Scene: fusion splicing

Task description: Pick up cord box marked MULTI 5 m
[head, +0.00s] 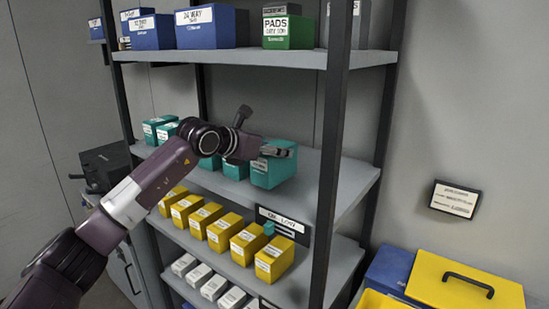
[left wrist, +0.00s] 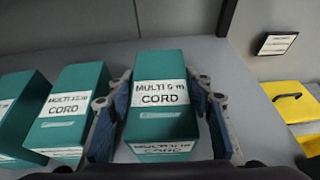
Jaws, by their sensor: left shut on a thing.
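A teal cord box (left wrist: 163,105) labelled "MULTI 5 m CORD" stands between the two fingers of my left gripper (left wrist: 160,125) in the left wrist view, with a finger against each side. In the head view my left gripper (head: 270,150) reaches in from the left over the same teal box (head: 272,172) at the right end of the middle shelf. The gripper is shut on this box. The box appears to rest on the shelf. Another teal box (left wrist: 75,108) with a similar label stands to its left. My right gripper is not in view.
More teal boxes (head: 160,130) stand along the middle shelf (head: 315,190). A dark rack post (head: 333,150) rises close to the right of the held box. Yellow boxes (head: 248,242) line the shelf below, and blue boxes (head: 205,28) stand above. A yellow-lidded case (head: 465,280) is at lower right.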

